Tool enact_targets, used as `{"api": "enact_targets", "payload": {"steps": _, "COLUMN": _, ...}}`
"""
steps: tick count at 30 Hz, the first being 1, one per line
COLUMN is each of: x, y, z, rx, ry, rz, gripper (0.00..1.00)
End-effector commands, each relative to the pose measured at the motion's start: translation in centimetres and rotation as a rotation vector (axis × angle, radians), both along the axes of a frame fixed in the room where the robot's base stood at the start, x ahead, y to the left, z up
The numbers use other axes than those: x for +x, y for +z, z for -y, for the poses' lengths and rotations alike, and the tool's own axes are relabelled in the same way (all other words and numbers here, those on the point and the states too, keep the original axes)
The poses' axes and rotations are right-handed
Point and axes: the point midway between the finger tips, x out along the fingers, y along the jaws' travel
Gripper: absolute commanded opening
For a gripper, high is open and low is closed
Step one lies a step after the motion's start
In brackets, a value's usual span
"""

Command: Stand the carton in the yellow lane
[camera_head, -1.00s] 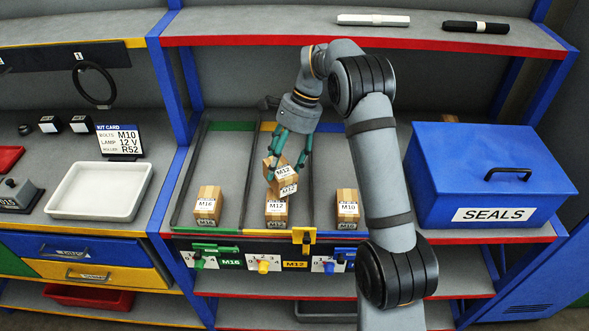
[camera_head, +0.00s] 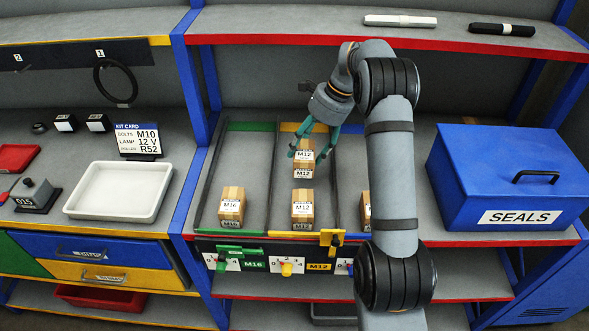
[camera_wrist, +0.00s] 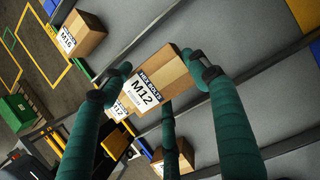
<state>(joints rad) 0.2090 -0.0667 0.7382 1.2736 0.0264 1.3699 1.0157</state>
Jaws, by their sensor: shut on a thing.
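My gripper (camera_head: 305,153) is shut on a carton (camera_head: 303,172) labelled M12, over the rear half of the yellow lane. The carton looks about upright in the head view; I cannot tell whether its base touches the lane floor. In the wrist view the fingertips (camera_wrist: 160,68) press its two sides, and its label (camera_wrist: 148,90) faces the camera. The yellow lane (camera_head: 279,180) is the middle one, with a yellow strip at its back and an M12 tag at its front. Another M12 carton (camera_head: 302,208) stands at its front, nearer the camera.
Dark divider rails bound the lane. An M16 carton (camera_head: 231,206) stands in the green lane to the left. A carton (camera_head: 365,209) in the lane to the right is partly hidden by my arm. A blue SEALS box (camera_head: 510,180) stands further right.

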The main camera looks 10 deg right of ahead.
Motion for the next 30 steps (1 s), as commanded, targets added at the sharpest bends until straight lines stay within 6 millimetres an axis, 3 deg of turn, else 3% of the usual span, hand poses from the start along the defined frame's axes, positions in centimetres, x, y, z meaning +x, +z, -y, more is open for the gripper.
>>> {"api": "enact_targets", "payload": {"steps": 16, "x": -0.1, "y": -6.9, "z": 0.0, "rx": 0.003, "ry": 0.000, "rz": -0.004, "gripper": 0.18}}
{"api": "enact_targets", "payload": {"steps": 24, "x": 0.0, "y": -7.7, "z": 0.0, "rx": 0.000, "ry": 0.000, "rz": 0.000, "gripper": 0.18}}
{"api": "enact_targets", "payload": {"steps": 25, "x": -0.1, "y": -7.8, "z": 0.0, "rx": -0.001, "ry": 0.001, "rz": -0.002, "gripper": 0.61}}
{"api": "enact_targets", "payload": {"steps": 30, "x": -0.1, "y": -7.8, "z": 0.1, "rx": -0.001, "ry": 0.001, "rz": -0.002, "gripper": 0.71}}
